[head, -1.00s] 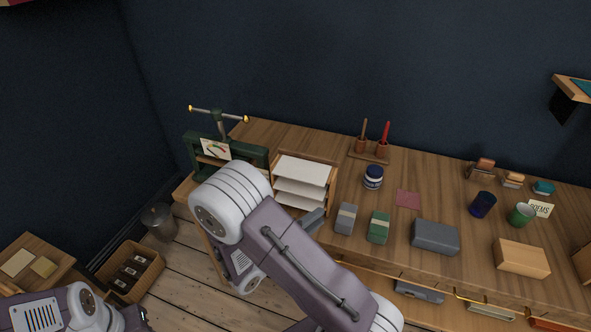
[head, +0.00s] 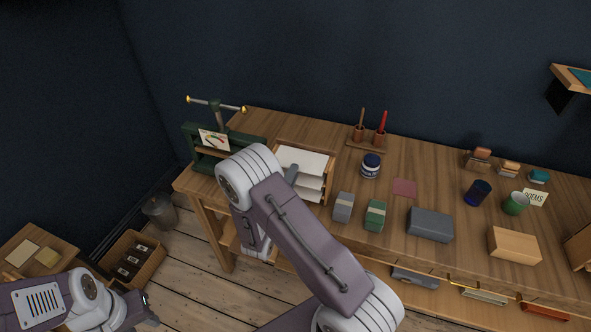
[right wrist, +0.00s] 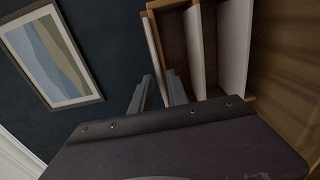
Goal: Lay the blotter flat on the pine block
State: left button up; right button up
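A small flat pinkish-red square, which looks like the blotter (head: 404,187), lies on the wooden bench behind the grey and green boxes. A pale wooden block, which looks like the pine block (head: 514,245), sits near the bench's front edge at right.
The paper rack (head: 329,178) holds white sheets beside a green press (head: 205,160). A jar (head: 370,167), upright grey (head: 343,208) and green (head: 375,216) boxes and a dark grey box (head: 430,225) surround the pink square. Cups (head: 478,193) stand behind the block.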

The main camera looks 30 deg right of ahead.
jog(key=shift+w+d, duration=0.25)
jog(key=shift+w, duration=0.05)
grip_shut()
jog(key=s+a+r+p, duration=0.2)
jog(key=s+a+r, duration=0.5)
jog(key=s+a, duration=0.2)
jog(key=shift+a+r+p, duration=0.3)
jog(key=shift+a+p, duration=0.1)
jog(key=shift+a, duration=0.4)
